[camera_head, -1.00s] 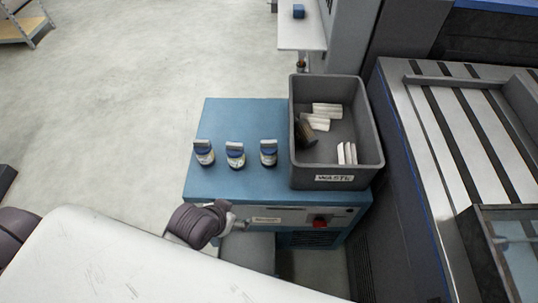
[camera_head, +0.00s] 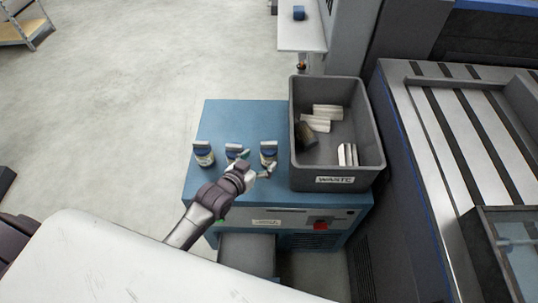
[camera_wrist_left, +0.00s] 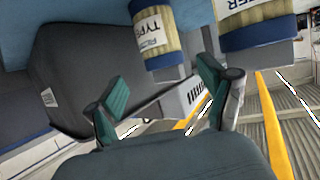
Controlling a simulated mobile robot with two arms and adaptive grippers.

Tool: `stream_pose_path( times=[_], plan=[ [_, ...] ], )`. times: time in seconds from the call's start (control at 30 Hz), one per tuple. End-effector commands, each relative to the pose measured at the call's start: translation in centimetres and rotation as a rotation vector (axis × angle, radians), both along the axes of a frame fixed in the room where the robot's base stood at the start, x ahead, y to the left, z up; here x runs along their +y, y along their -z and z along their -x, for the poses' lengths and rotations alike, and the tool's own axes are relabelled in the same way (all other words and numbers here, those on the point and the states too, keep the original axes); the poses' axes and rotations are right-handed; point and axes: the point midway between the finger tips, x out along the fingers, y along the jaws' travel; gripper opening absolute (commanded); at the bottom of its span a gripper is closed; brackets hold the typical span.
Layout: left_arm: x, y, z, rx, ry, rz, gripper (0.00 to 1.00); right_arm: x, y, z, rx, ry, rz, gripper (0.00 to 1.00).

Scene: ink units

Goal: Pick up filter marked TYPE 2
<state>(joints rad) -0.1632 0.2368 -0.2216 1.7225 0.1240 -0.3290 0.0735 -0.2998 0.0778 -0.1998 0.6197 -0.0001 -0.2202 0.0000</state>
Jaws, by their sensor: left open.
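Three small filters with blue bands and pale caps stand in a row on a blue cabinet: the left filter (camera_head: 203,153), the middle filter (camera_head: 232,151), partly hidden by my arm, and the right filter (camera_head: 268,150). My left gripper (camera_head: 259,173) is open and empty, just in front of the right filter. In the left wrist view its fingers (camera_wrist_left: 158,82) are spread, and a filter with a label reading "TYPE" (camera_wrist_left: 155,35) shows beyond and between them. Its number is not readable. Another filter with "ER" on its label (camera_wrist_left: 257,20) is beside it. My right gripper is not in view.
A grey bin marked WASTE (camera_head: 337,182) stands on the blue cabinet (camera_head: 245,115), right of the filters, holding several pale pieces and a dark one. A large machine (camera_head: 400,150) lies right of it. The cabinet top behind the filters is clear.

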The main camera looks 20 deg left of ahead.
Motion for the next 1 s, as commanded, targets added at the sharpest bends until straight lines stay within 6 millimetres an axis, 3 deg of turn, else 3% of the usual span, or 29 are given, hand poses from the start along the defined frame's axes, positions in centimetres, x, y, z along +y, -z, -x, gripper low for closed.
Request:
stream_pose_path(
  times=[0.1, 0.37, 0.7, 1.0],
  plan=[
    [-0.5, 1.0, -2.1, 0.0, 0.0, -0.001, 0.81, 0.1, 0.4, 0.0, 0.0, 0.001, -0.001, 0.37],
    [-0.9, 1.8, -4.0, 0.002, 0.0, -0.001, 0.81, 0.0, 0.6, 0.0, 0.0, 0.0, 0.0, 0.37],
    [-1.4, 3.6, -8.1, 0.002, 0.0, -0.001, 0.81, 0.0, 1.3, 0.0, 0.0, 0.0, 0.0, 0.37],
    [-1.5, 3.7, -8.4, 0.002, 0.001, -0.001, 0.81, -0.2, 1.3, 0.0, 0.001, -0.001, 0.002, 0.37]
  ],
)
